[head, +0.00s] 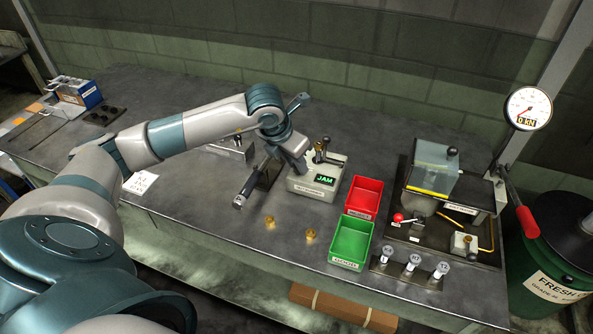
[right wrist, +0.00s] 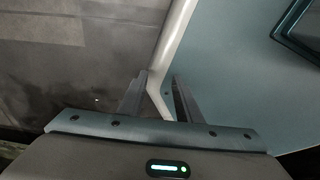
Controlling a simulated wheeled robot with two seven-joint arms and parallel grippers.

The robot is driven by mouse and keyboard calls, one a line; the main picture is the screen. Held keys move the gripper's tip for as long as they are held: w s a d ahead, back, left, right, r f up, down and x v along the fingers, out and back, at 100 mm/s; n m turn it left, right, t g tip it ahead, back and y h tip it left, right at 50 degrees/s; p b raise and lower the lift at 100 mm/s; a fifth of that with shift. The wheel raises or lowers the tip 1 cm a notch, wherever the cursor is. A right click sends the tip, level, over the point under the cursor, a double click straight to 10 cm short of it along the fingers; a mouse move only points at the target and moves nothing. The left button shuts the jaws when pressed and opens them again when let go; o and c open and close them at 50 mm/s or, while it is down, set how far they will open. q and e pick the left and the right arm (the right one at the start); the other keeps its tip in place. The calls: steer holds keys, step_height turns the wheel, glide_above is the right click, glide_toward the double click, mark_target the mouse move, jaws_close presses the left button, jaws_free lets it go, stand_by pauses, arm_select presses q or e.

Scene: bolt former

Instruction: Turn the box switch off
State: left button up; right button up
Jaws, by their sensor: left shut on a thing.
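The grey box (head: 330,187) stands mid-table with a lit green "JAM" display (head: 324,180) and upright lever-like parts (head: 322,149) on top. My left gripper (head: 304,166) reaches down at the box's back left top edge, its fingers shut. What they close on is mostly hidden by the hand; it appears to be a small part on the box, and the box switch cannot be made out clearly. My right gripper (right wrist: 158,92) shows in the right wrist view with its fingers apart and nothing visibly held between them.
A red bin (head: 364,197) and a green bin (head: 351,242) sit right of the box. Two small brass parts (head: 270,222) lie in front. A press (head: 432,180) with a dial gauge (head: 528,108) stands at right. The front left table is mostly clear.

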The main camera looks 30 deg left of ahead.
arm_select(q)
steer(key=m+b, duration=0.2)
steer(key=b, duration=0.1)
steer(key=shift+w+a+f+h, duration=0.1)
steer(key=shift+a+f+h, duration=0.05)
steer(key=shift+h, duration=0.25)
steer(key=m+b, duration=0.2)
steer(key=shift+m+h+b, duration=0.3)
steer(key=shift+h+b, duration=0.1)
steer(key=shift+r, duration=0.2)
arm_select(e)
steer(key=w+a+r+t, duration=0.1)
steer(key=w+a+t, duration=0.1)
steer(key=w, duration=0.5)
steer(key=w+a+r+t+y, duration=0.1)
steer(key=w+a+t, duration=0.1)
steer(key=w, duration=0.5)
steer(key=w+a+r+t, duration=0.1)
steer(key=w+a+t, duration=0.1)
steer(key=w+a, duration=0.2)
steer(key=w, duration=0.3)
steer(key=shift+a+r+y, duration=0.25)
steer(key=shift+y, duration=0.15)
arm_select(q)
steer(key=o, duration=1.1)
steer(key=shift+c, duration=0.2)
steer(key=shift+g, duration=0.3)
steer(key=shift+a+r, duration=0.1)
